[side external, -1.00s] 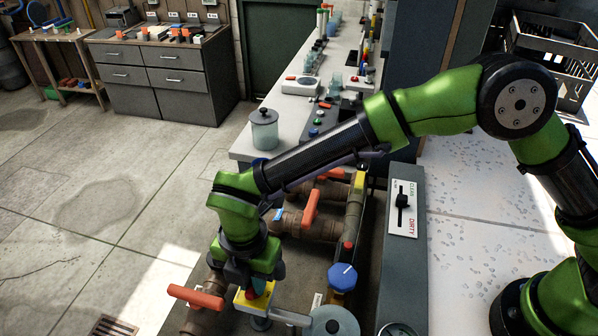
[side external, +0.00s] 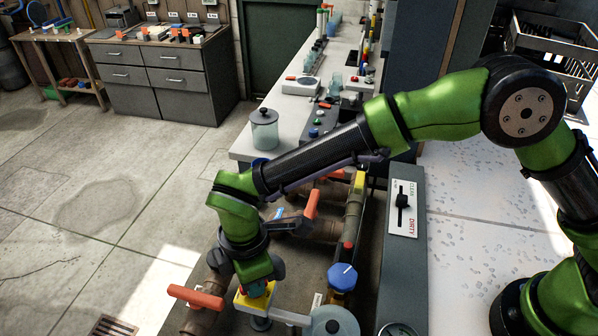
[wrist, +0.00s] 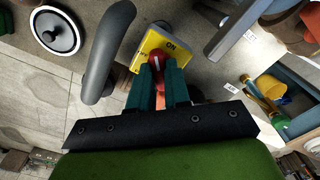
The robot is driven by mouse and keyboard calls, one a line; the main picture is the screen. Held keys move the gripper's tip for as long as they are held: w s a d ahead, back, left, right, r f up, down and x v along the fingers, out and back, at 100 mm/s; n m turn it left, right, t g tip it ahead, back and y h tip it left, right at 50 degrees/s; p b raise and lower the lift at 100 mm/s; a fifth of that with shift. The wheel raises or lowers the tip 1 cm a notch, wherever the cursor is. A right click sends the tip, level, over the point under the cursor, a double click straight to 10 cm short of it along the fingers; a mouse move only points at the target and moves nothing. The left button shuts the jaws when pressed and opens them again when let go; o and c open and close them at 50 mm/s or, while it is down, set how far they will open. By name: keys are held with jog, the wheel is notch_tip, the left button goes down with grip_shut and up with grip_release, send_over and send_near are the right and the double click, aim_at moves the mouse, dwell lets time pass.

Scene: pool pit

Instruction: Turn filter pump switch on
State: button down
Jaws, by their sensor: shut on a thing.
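The filter pump switch is a yellow plate (wrist: 170,45) marked "ON" with a red lever (wrist: 157,60) in the wrist view. The yellow plate (side external: 258,301) also shows low in the side view, under my gripper. My gripper (wrist: 158,70) points at the plate. Its teal fingers are shut on the red lever, near the plate's lower left part. The fingers hide part of the lever, so its exact position is hard to tell.
Orange-handled valves (side external: 196,298) and pipes stand close around my gripper. A blue knob (side external: 342,277) is to its right. A grey panel with a CLEAN/DIRTY slider (side external: 403,209) stands further right. A curved dark pipe (wrist: 105,55) runs beside the fingers in the wrist view.

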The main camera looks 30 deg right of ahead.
jog(key=m, duration=0.4)
jog(key=shift+m, duration=2.2)
jog(key=c, duration=1.1)
grip_release()
notch_tip(320, 180, up, 17)
